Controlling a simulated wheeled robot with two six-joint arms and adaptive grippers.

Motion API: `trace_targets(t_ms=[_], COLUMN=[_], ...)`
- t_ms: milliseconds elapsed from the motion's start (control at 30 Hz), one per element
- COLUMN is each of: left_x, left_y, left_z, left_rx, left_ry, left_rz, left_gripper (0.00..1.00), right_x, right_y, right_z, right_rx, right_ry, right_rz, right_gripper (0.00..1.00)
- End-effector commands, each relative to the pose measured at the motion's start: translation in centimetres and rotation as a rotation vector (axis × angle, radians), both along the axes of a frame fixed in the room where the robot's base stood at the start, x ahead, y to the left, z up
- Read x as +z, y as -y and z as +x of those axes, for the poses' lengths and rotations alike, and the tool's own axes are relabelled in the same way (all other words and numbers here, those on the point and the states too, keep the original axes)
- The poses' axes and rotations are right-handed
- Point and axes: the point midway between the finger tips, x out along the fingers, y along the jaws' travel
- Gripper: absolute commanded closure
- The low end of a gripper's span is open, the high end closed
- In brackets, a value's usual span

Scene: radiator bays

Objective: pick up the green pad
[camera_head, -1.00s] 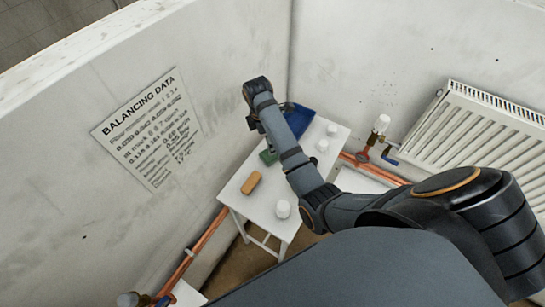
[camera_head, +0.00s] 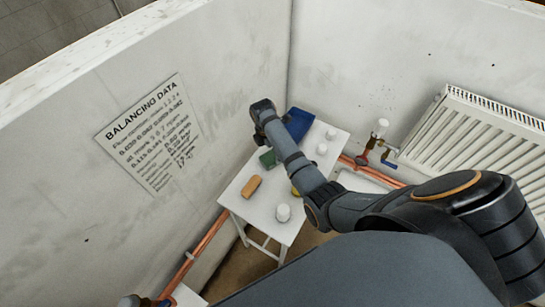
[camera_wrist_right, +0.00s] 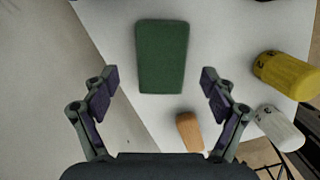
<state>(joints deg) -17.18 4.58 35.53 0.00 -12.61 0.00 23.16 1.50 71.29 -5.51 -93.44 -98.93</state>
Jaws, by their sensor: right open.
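The green pad (camera_head: 268,158) lies on the small white table, partly covered by my right arm in the head view. In the right wrist view, the green pad (camera_wrist_right: 162,57) is a dark green rectangle lying flat, in line with the gap between the fingers and mostly above them in the picture. My right gripper (camera_wrist_right: 160,80) is open and empty, its two fingers spread wider than the pad. In the head view my right gripper (camera_head: 258,138) hangs near the pad, by the left wall. My left gripper is not in view.
On the white table (camera_head: 237,203) are an orange block (camera_head: 251,187), a white cylinder (camera_head: 283,212), a yellow cylinder (camera_wrist_right: 285,76), a blue tray (camera_head: 299,122) and two white pieces (camera_head: 322,149) at the right. Walls enclose the corner; a radiator (camera_head: 475,140) and copper pipes are close by.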

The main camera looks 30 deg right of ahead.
Motion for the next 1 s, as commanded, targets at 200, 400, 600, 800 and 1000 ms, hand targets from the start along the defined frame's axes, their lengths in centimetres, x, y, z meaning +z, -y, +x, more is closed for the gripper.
trace_targets(t_ms=[200,400,600,800,1000], left_x=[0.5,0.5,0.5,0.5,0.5], left_y=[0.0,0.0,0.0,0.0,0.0], left_z=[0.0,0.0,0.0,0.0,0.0], left_rx=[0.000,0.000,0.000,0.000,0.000], left_ry=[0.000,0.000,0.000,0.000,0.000], left_rz=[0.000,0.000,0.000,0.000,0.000], left_gripper=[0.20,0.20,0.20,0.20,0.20], right_x=[-2.7,-2.9,-2.9,-2.9,-2.9], right_y=[0.5,0.5,0.5,0.5,0.5], right_z=[-0.2,-0.1,-0.1,-0.2,-0.2], right_rx=[0.000,0.000,0.000,0.000,0.000], right_ry=[0.000,0.001,0.001,0.001,0.001], right_rz=[0.000,0.001,0.001,0.001,0.001], right_gripper=[0.15,0.15,0.38,0.65,0.73])
